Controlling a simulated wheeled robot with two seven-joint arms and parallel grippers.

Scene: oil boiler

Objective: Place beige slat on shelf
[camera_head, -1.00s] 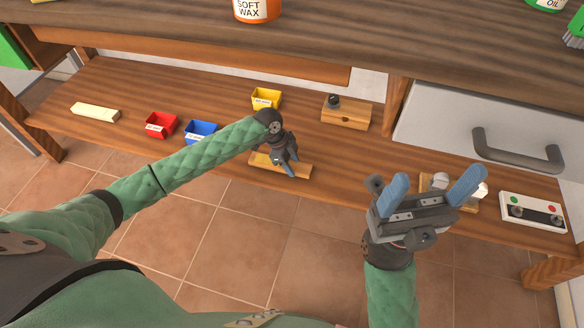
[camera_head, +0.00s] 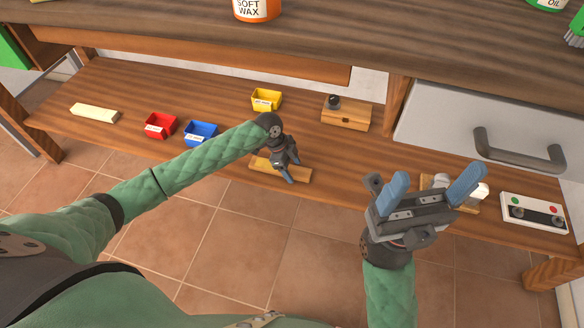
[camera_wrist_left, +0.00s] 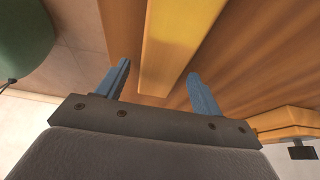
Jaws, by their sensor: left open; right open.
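The beige slat (camera_head: 302,174) lies on the lower wooden shelf (camera_head: 225,165), near its front edge. My left gripper (camera_head: 286,174) is just above the slat and hides part of it. In the left wrist view, the slat (camera_wrist_left: 176,45) shows as a tan strip between and beyond the blue fingers, which are apart (camera_wrist_left: 162,82). I cannot tell whether they touch it. My right gripper (camera_head: 436,182) is open and empty, raised in front of the shelf's right part.
A pale yellow block (camera_head: 94,113), red bin (camera_head: 160,126), blue bin (camera_head: 201,133), yellow bin (camera_head: 266,100) and wooden block with a dark knob (camera_head: 346,114) stand on the shelf. A white control panel (camera_head: 533,212) is at right. The upper tabletop (camera_head: 200,45) overhangs the back.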

